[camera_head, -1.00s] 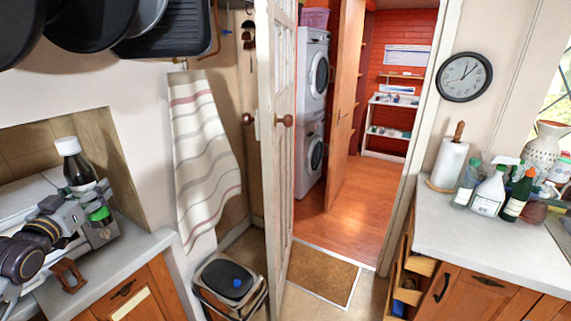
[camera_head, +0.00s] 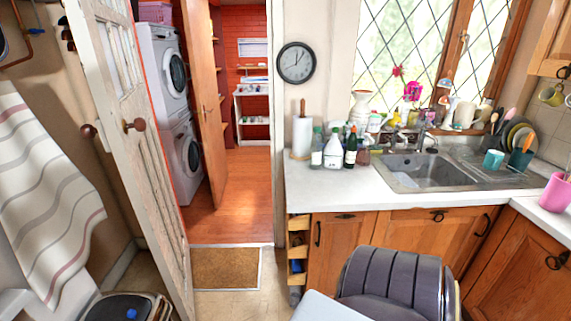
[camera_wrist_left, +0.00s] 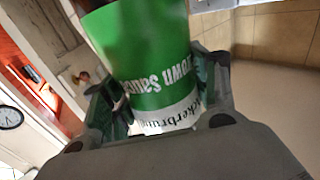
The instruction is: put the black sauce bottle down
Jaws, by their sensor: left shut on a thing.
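The sauce bottle (camera_wrist_left: 150,45) fills the top middle of the left wrist view. It shows a green label with white lettering, "sauce" readable, and a white band with dark letters. My left gripper (camera_wrist_left: 163,88) is shut on it, with a finger on each side. The bottle's top is out of frame, and I cannot tell what, if anything, lies under it. Neither the held bottle nor my left gripper shows in the head view. My right gripper is in no view.
The light worktop (camera_head: 330,186) has several bottles and a paper roll (camera_head: 301,136) at its back left; its front strip is clear. A sink (camera_head: 430,172) is set in it. A grey padded chair-like shape (camera_head: 392,280) stands in front. An open door (camera_head: 125,165) stands left.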

